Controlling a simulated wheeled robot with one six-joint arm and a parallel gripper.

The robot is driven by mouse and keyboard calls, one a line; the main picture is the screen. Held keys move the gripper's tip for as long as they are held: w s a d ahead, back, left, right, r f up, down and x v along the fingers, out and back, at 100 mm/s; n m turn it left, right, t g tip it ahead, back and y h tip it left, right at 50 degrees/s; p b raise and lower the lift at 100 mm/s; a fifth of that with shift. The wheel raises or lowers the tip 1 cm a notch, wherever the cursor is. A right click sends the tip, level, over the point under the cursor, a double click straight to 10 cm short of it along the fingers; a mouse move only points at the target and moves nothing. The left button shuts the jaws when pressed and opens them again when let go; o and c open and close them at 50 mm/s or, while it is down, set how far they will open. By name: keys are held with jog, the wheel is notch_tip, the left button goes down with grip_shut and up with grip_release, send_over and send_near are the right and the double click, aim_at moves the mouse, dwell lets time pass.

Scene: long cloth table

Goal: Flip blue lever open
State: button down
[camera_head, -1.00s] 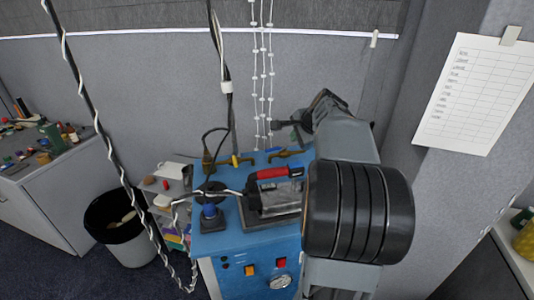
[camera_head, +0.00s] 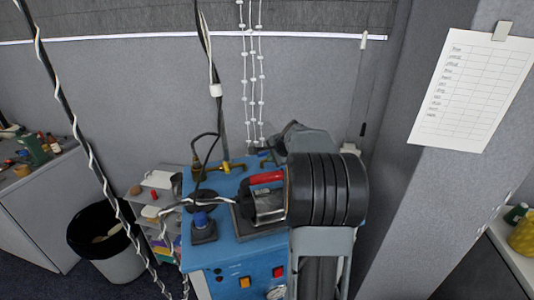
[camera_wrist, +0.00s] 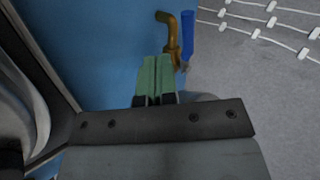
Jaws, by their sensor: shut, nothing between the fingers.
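The blue lever (camera_wrist: 187,36) shows in the wrist view at the top, right of centre. It stands upright in the picture beside a brass bent pipe fitting (camera_wrist: 171,38). My gripper (camera_wrist: 153,62) is in the same view, with its green fingers together and empty. The fingertips are just below and left of the lever, near the fitting; I cannot tell whether they touch it. In the head view, my arm hides the gripper and the blue lever. The blue machine (camera_head: 232,253) stands in front of me there.
A red-handled iron (camera_head: 266,178) and a blue-knobbed device (camera_head: 203,229) sit on the machine. A brass valve with a yellow handle (camera_head: 227,165) is at its back. Beaded cords (camera_head: 250,85) and cables hang nearby. A black-lined bin (camera_head: 100,240) is at left.

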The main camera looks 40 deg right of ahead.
aim_at(263, 154)
jog(key=shift+w+d+f+p, duration=0.1)
jog(key=shift+w+f+p, duration=0.2)
jog(key=shift+w, duration=0.45)
jog(key=shift+w+d+f+p, duration=0.1)
jog(key=shift+w+f+p, duration=0.15)
jog(key=shift+w, duration=0.5)
jog(key=shift+w+d+f+p, duration=0.1)
jog(key=shift+w+f+p, duration=0.15)
jog(key=shift+w, duration=0.5)
jog(key=shift+a, duration=0.1)
jog(key=shift+w+a, duration=0.15)
jog(key=shift+w, duration=0.75)
jog(key=shift+s, duration=0.2)
